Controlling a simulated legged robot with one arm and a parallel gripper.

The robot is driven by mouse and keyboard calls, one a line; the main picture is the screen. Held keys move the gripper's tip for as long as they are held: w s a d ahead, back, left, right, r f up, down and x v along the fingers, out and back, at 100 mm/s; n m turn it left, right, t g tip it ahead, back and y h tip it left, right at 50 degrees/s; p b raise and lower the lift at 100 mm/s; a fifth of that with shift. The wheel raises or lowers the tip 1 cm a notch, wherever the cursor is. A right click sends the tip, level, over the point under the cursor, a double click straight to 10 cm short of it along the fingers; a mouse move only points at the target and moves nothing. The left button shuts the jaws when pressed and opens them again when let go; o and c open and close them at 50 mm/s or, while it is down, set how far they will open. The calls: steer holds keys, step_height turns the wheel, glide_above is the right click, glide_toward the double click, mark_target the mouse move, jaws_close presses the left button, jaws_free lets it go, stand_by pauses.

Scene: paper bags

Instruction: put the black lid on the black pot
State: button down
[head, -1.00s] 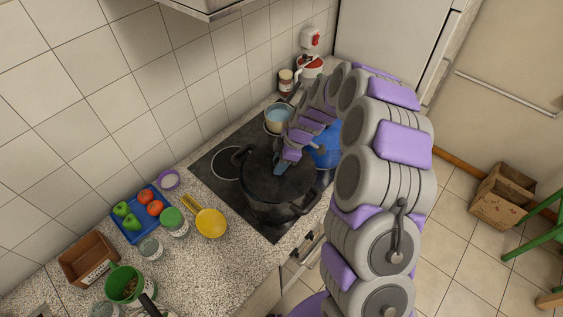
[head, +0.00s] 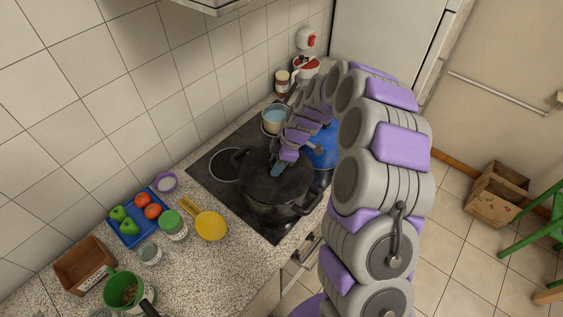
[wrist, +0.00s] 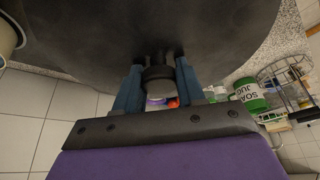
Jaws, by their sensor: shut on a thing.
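The black pot (head: 270,208) stands on the dark cooktop, with its loop handles at the left and right. The black lid (head: 262,170) lies over the pot's mouth in the head view. I cannot tell whether its rim touches the pot all round. My gripper (head: 279,169) is above the lid. In the wrist view the dark underside or top of the lid (wrist: 150,35) fills the upper picture, and the blue fingers of my gripper (wrist: 158,85) are shut on its knob (wrist: 158,74).
A small pot (head: 276,119) stands behind, and a blue pot (head: 322,150) is partly hidden by my arm. A yellow strainer (head: 210,225), jars and a blue tray (head: 130,230) of produce sit left on the counter. Cardboard boxes (head: 495,195) are on the floor.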

steer(key=shift+a, duration=0.5)
steer(key=shift+d+f+b, duration=0.1)
steer(key=shift+d+b, duration=0.2)
steer(key=shift+d, duration=0.8)
steer(key=shift+a+f, duration=0.2)
steer(key=shift+a, duration=1.45)
steer(key=shift+d+r+b, duration=0.1)
steer(key=shift+d+b, duration=0.2)
steer(key=shift+d, duration=0.8)
steer(key=shift+a, duration=0.85)
steer(key=c, duration=0.9)
jaws_free()
steer(key=shift+a, duration=0.1)
steer(key=o, duration=0.3)
steer(key=shift+d, duration=0.8)
steer(key=shift+o, duration=0.7)
steer(key=o, duration=0.3)
steer(key=shift+a, duration=0.4)
steer(key=shift+o, duration=0.2)
steer(key=shift+a, duration=0.3)
steer(key=shift+d+r, duration=0.1)
steer(key=shift+d, duration=0.25)
steer(key=shift+b+v, duration=0.3)
steer(key=shift+v, duration=0.65)
steer(key=shift+a+r, duration=0.3)
steer(key=shift+r, duration=0.45)
steer(key=shift+a+r, duration=0.3)
steer(key=shift+r, duration=0.45)
steer(key=shift+v, duration=1)
